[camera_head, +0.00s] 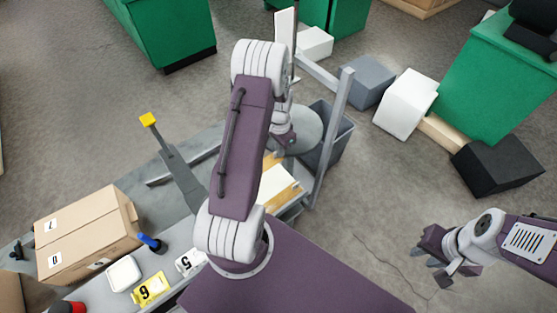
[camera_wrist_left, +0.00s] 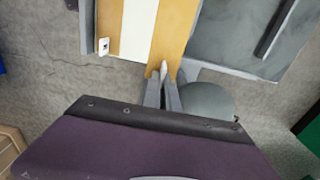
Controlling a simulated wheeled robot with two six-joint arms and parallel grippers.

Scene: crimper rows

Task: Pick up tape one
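I cannot make out anything that is clearly tape one in either view. My left gripper (camera_head: 284,143) hangs past the far end of the grey table, mostly hidden behind its own arm in the head view. In the left wrist view its two grey fingers (camera_wrist_left: 164,88) are close together at the end of a wooden board (camera_wrist_left: 176,35) with a white strip. A small pale tip (camera_wrist_left: 163,69) shows between or just beyond the fingers; I cannot tell whether it is held. My right gripper (camera_head: 437,262) is over bare floor at the right, apart from any object.
A grey bin (camera_head: 340,135) stands beyond. Boxes and green cabinets lie farther right.

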